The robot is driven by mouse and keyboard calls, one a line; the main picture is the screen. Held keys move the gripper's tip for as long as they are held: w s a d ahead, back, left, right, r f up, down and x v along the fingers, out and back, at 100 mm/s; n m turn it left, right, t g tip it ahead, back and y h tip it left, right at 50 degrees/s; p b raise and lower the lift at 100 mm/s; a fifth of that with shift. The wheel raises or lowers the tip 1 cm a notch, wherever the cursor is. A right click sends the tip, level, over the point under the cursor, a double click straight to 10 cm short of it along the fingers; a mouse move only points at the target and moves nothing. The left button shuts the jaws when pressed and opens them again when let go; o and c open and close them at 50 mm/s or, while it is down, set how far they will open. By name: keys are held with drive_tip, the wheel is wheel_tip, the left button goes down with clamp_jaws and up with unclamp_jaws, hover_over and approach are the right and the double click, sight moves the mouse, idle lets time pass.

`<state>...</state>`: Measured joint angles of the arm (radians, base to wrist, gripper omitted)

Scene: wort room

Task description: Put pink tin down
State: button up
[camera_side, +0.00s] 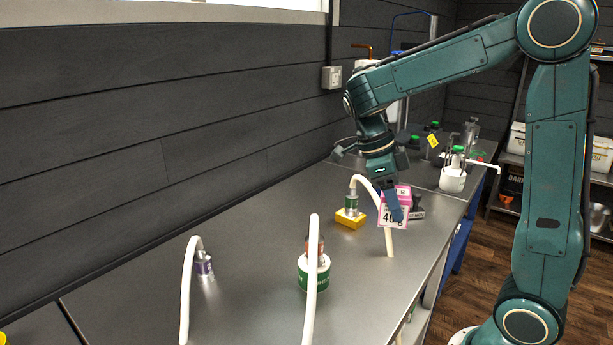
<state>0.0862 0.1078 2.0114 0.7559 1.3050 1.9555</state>
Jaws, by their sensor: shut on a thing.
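My gripper (393,206) points down over the right part of the metal table (250,225). It is shut on the pink tin (403,193), which has a pink top and a white label with dark print. The tin is partly hidden by a blue-green finger and by a white hose in front. I cannot tell whether the tin touches the table. A dark object (417,208) shows just right of the tin, partly hidden.
A yellow block (350,219) with a green-collared hose fitting stands left of the tin. A green-and-white container (314,275) and a purple-collared fitting (204,264) stand nearer, with white hoses arching up. A white pot (452,180) stands behind right. Bare table lies at left.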

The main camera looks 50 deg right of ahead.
drive_tip(key=shift+f, duration=7.75)
drive_tip(key=shift+f, duration=0.1)
drive_tip(key=o, duration=1)
drive_tip(key=v, duration=1.2)
